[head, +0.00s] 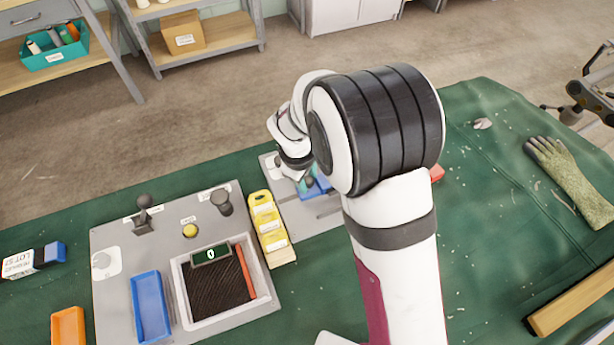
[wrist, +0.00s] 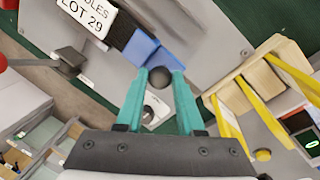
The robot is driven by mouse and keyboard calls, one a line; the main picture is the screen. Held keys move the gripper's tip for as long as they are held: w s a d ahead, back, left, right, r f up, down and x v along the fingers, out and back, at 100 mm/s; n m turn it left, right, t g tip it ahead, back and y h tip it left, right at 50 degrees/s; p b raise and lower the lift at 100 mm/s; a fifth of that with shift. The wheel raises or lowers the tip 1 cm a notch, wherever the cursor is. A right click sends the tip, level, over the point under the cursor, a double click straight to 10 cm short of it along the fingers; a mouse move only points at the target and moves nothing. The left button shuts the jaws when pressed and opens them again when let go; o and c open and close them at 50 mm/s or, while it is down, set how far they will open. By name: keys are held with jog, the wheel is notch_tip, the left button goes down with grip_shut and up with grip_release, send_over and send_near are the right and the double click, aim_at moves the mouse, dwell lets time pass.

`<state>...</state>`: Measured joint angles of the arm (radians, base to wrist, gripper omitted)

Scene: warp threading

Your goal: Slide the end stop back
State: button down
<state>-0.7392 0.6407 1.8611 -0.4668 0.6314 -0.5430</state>
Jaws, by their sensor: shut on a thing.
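My gripper (wrist: 159,92) has teal fingers and is shut on a dark round knob (wrist: 160,77), which looks like the end stop's handle. The knob sits between the fingertips, over a grey plate (wrist: 205,30). A blue block (wrist: 150,45) lies right beside the fingertips. In the head view my gripper (head: 304,184) is small and partly hidden by my arm, low over the grey plate (head: 295,218) with the blue block (head: 322,184) next to it. How the knob joins the end stop is hidden.
A yellow-and-wood rack (head: 268,225) stands just left of the plate. Further left is a grey panel (head: 115,240) with knobs, a blue tray (head: 150,305) and a dark-filled tray (head: 215,290). A label reading LOT 29 (wrist: 85,12) is near my gripper. A glove (head: 570,180) lies on the right.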

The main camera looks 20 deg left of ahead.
dwell(0.4)
jog(key=shift+s+a, duration=1.05)
jog(key=shift+a, duration=0.1)
jog(key=c, duration=0.5)
grip_release()
jog(key=shift+c, duration=0.2)
jog(key=s+r, duration=0.3)
jog(key=r, duration=1.3)
jog(key=m+g+y, duration=0.2)
jog(key=m+g, duration=0.1)
jog(key=m, duration=0.6)
send_over(297, 191)
jog(key=f, duration=1.6)
jog(key=shift+s+d, duration=0.2)
jog(key=shift+s, duration=0.2)
